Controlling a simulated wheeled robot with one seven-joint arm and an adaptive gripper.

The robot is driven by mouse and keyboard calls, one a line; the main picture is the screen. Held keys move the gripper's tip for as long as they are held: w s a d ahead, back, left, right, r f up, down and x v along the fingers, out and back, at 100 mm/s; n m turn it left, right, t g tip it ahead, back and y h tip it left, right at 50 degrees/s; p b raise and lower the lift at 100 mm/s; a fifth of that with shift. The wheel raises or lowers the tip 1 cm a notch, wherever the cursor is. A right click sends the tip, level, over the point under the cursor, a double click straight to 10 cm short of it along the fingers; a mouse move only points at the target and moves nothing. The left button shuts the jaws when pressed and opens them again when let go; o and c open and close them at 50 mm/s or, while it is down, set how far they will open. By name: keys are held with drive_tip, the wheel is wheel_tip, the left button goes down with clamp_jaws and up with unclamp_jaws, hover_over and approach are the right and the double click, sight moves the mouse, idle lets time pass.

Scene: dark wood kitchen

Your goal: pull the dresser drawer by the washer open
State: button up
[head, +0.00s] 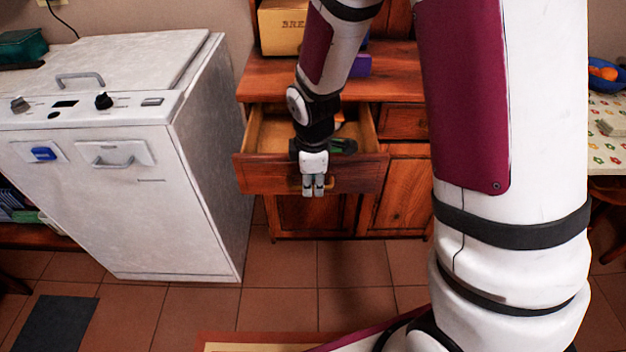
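The dresser (380,90) is reddish-brown wood and stands right of the white washer (190,140). Its left drawer (260,172) is pulled out, and its open inside shows behind the front panel. A dark green item (343,146) lies in the drawer, partly hidden by my arm. My gripper (313,190) points down in front of the middle of the drawer's front panel. Its two fingers look close together. I cannot tell whether they touch the panel or hold a handle, as the gripper hides that spot.
The dresser's right drawer (404,122) and the cupboard door (405,192) below it are shut. A yellow bread box (282,27) stands on the dresser top. A patterned table (606,150) is at the far right. The tiled floor (275,300) before the dresser is clear.

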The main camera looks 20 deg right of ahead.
wheel_tip(320, 180, up, 11)
drive_tip(key=s, duration=0.2)
drive_tip(key=shift+a+r, duration=0.15)
drive_tip(key=shift+a, duration=0.15)
